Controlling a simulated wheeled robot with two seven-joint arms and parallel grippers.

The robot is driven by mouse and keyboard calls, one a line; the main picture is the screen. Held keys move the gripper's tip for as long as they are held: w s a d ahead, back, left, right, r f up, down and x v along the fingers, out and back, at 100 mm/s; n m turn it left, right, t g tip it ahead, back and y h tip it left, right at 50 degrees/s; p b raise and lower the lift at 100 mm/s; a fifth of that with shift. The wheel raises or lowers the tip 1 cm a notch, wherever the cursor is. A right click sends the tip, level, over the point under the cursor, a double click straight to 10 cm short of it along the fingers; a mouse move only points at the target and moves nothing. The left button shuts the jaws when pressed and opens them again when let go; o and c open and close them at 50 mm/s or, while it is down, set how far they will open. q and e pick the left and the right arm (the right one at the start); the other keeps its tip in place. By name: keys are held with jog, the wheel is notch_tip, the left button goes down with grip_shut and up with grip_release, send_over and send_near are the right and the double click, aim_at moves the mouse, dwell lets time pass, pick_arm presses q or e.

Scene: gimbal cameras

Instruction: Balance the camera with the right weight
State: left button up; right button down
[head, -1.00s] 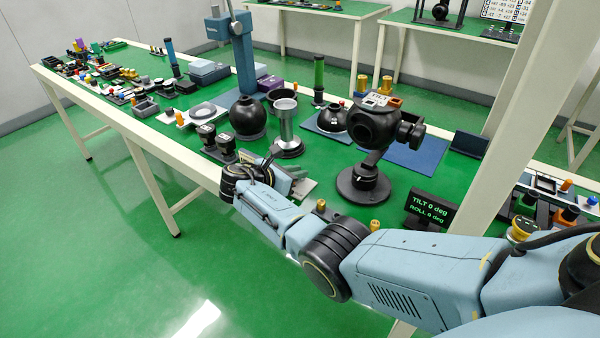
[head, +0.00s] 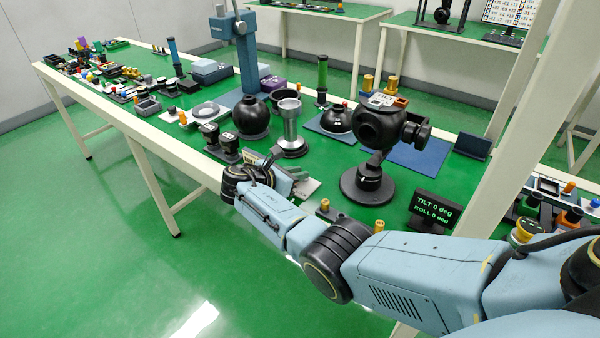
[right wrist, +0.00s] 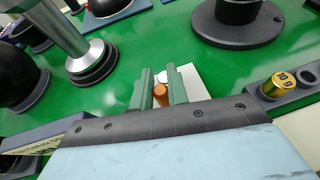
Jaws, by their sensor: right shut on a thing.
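The black camera (head: 378,128) sits on its gimbal, upright on a round black base (head: 368,186). A small display (head: 432,211) beside it reads TILT 0 deg, ROLL 0 deg. My right gripper (head: 297,171) is low over the table's near edge, left of the gimbal base. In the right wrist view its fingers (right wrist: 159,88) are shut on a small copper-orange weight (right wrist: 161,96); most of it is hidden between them. A brass weight marked 10 g (right wrist: 281,85) sits in a dark holder (right wrist: 305,98). My left gripper is not in view.
A pale plate (right wrist: 193,82) lies just beyond the fingers. A silver column on a black foot (head: 290,130) and a black sphere (head: 250,115) stand to the left. A blue mat (head: 418,155) lies behind the gimbal. Green table surface is clear between column and gimbal base.

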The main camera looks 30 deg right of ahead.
jog(key=shift+a+f+b, duration=0.35)
jog(key=shift+f, duration=0.2)
dwell(1.7)
jog(key=c, duration=1.4)
grip_release()
jog(key=shift+o, duration=0.2)
jog(key=shift+d+r, duration=0.15)
